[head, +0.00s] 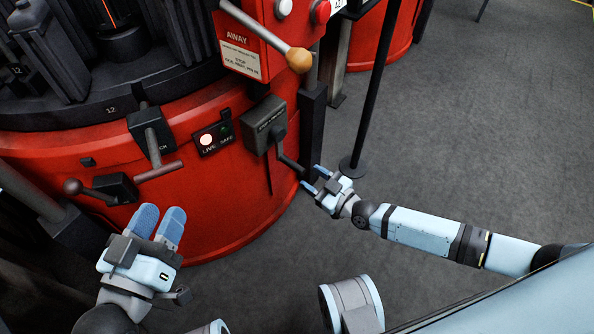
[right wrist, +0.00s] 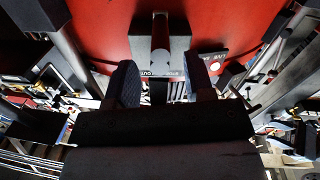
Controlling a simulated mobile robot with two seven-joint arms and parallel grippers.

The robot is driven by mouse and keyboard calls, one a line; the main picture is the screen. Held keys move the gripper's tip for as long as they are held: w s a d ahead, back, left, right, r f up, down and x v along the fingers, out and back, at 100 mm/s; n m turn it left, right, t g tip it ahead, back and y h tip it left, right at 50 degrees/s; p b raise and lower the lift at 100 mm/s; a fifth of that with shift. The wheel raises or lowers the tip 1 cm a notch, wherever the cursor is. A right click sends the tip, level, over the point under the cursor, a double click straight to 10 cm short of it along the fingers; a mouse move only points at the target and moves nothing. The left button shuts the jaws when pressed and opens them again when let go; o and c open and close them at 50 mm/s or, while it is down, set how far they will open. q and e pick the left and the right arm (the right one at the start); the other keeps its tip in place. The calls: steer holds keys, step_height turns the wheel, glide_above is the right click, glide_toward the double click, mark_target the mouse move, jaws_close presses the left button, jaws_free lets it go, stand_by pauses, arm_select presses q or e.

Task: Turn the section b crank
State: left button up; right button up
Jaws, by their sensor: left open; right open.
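A dark grey crank box (head: 264,115) sits on the red drum wall in the head view, with a crank arm (head: 290,163) reaching down and right from it. Its lettering is too small to read, so I cannot confirm it as section b. My right gripper (head: 315,179) is open, just right of the crank arm's end; contact is unclear. In the right wrist view, a dark grey box with a label (right wrist: 178,48) lies ahead, between and beyond the open fingers (right wrist: 163,85). My left gripper (head: 161,215) is open and empty, below the T-handle.
A wooden-knobbed lever (head: 299,58) juts out above the crank. A black pole (head: 374,90) stands behind my right gripper. Grey floor (head: 490,130) is open at right.

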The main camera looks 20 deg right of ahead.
mark_target(281, 158)
arm_select(q)
step_height(281, 158, down, 3)
steer(key=shift+r+g+b, duration=0.15)
steer(key=shift+g+b, duration=0.45)
steer(key=shift+b, duration=0.1)
arm_select(e)
steer(key=x, duration=0.5)
steer(key=shift+w+a, duration=0.15)
steer(key=shift+w, duration=0.2)
jaws_close()
